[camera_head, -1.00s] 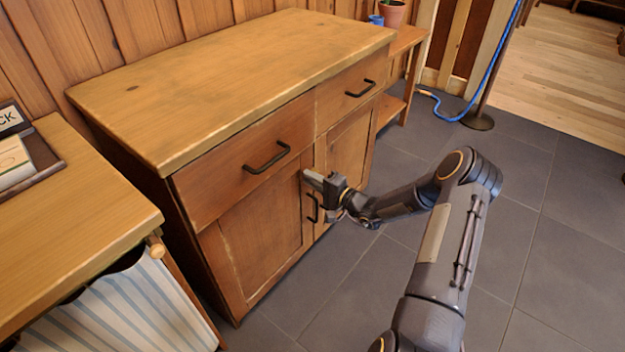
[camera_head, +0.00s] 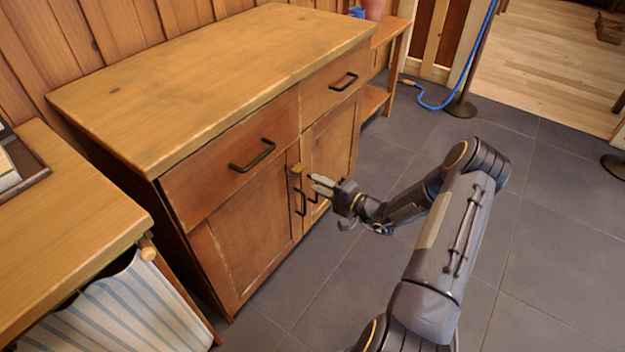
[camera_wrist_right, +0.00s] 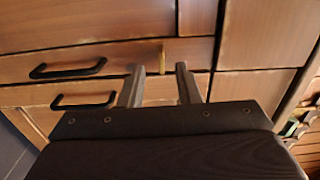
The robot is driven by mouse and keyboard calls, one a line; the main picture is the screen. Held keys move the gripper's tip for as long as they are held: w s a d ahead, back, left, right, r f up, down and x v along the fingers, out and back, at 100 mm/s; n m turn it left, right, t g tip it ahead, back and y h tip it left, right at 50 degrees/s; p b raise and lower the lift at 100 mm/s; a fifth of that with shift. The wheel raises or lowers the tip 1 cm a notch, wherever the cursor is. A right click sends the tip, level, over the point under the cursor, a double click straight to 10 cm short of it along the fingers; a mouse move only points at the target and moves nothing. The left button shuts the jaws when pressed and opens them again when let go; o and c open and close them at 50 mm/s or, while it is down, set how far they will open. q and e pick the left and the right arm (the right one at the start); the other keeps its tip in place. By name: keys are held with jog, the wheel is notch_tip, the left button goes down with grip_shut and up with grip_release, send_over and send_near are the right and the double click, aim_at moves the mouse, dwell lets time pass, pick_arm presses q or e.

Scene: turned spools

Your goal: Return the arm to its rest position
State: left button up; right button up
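My right gripper (camera_head: 322,185) is in front of the wooden cabinet (camera_head: 215,85), near the line where its two lower doors meet. In the right wrist view, the fingers of my right gripper (camera_wrist_right: 160,86) are spread apart with nothing held between them. A small brass-coloured piece (camera_head: 296,168) sits on the cabinet front near the door tops. It also shows in the right wrist view (camera_wrist_right: 162,55), just beyond the fingertips. The gripper looks apart from it. My left gripper is not in view.
The cabinet has black drawer handles (camera_head: 253,156) and door handles (camera_head: 301,202); drawers and doors look shut. A wooden table (camera_head: 75,230) with striped cloth (camera_head: 125,312) is at left. A post (camera_head: 461,107) with blue rope stands behind. Dark tiled floor (camera_head: 550,240) at right is clear.

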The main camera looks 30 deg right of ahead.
dwell(0.5)
jog(key=s+a+r+n+g+y, duration=0.3)
jog(key=s+a+r+n+g, duration=0.2)
jog(key=a+r, duration=0.3)
jog(key=s+a+r+n+g+y, duration=0.2)
jog(key=s+a+r+n+g, duration=0.25)
jog(key=a+r, duration=0.4)
jog(key=s+a+r+n+g+h, duration=0.2)
jog(key=s+h, duration=0.6)
jog(key=s, duration=1.2)
notch_tip(320, 180, up, 29)
jog(key=p, duration=2.9)
jog(key=shift+s+d, duration=0.25)
jog(key=shift+d, duration=0.05)
jog(key=shift+t, duration=0.25)
